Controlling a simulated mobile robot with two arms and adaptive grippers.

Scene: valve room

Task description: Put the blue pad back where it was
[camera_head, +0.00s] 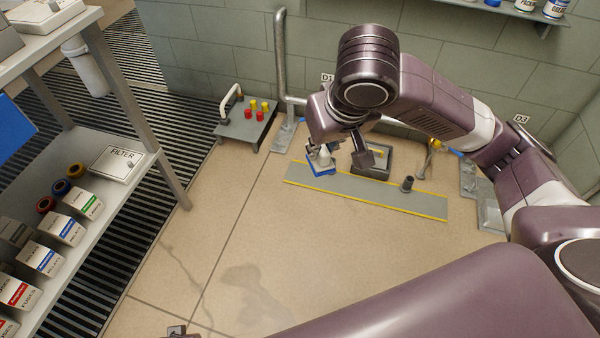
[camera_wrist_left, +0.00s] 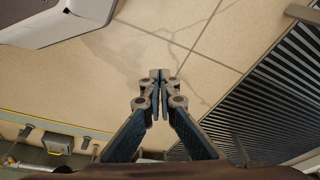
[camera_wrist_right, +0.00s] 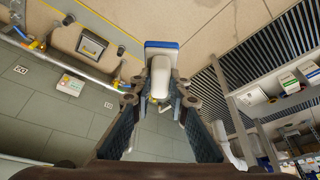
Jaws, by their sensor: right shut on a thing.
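The blue pad (camera_head: 320,170) has a white handle on top. My right gripper (camera_head: 334,150) is shut on this handle, with the pad beneath it. In the right wrist view the blue edge of the pad (camera_wrist_right: 161,44) shows beyond the white handle (camera_wrist_right: 161,74), between the fingers (camera_wrist_right: 160,95). In the head view the pad overlaps the left end of a grey-green strip with yellow edges (camera_head: 350,190). I cannot tell whether it touches the strip. My left gripper (camera_wrist_left: 158,75) is shut and empty over bare floor; only its tip (camera_head: 177,331) shows in the head view.
A dark square tray (camera_head: 387,160) stands behind the strip, and a short dark cylinder (camera_head: 407,184) is on the strip. A panel with red and yellow knobs (camera_head: 240,131) and a pipe (camera_head: 280,55) are by the wall. Shelving (camera_head: 172,178) is left. The middle floor is clear.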

